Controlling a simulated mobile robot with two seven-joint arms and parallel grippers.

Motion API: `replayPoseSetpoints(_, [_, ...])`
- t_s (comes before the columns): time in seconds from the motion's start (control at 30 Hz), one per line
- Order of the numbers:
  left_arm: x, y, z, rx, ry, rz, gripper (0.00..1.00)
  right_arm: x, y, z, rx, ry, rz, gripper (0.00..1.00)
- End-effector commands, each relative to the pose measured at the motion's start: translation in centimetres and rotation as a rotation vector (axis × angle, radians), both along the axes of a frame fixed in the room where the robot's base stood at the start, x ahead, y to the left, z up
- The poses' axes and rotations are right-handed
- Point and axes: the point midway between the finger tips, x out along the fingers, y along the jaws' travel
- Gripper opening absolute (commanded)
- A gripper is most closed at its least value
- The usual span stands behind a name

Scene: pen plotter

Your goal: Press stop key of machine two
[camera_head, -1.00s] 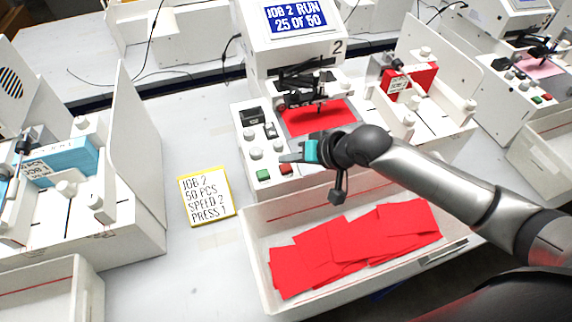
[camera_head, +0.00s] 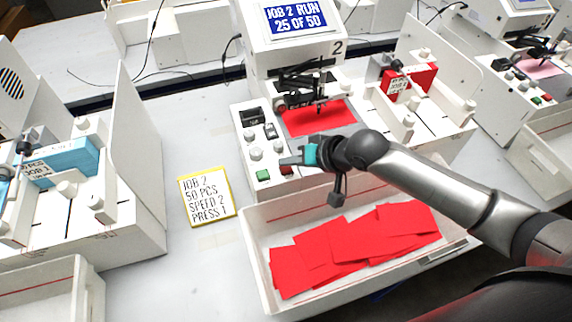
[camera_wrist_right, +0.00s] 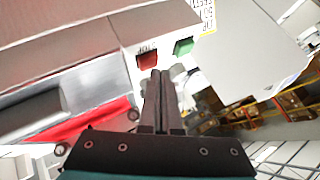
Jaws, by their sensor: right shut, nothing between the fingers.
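Machine two (camera_head: 296,48) is a white plotter with a "2" on its body and a display (camera_head: 296,15) reading "JOB 2 RUN 25 OF 50". Its front panel has a red key (camera_head: 287,171) and a green key (camera_head: 263,175) to its left. My right gripper (camera_head: 286,161) is shut and empty, just above the red key, which it partly hides in the head view. In the right wrist view the closed fingertips (camera_wrist_right: 160,74) appear beside the red key (camera_wrist_right: 147,61), with the green key (camera_wrist_right: 183,46) farther right. I cannot tell whether they touch. My left gripper is not in view.
A tray (camera_head: 262,282) of red cards stands in front of machine two. A yellow-edged note (camera_head: 206,196) lies to the left. Knobs (camera_head: 250,135) and a black switch (camera_head: 252,116) sit behind the keys. Other machines stand on both sides.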

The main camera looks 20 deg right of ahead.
Motion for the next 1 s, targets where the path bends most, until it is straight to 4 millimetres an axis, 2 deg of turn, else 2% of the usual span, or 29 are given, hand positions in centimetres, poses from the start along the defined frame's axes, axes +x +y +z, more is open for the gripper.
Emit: replayPoseSetpoints(1.0, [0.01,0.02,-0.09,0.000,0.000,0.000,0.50,-0.03,-0.02,-0.87,0.000,0.002,-0.001,0.00])
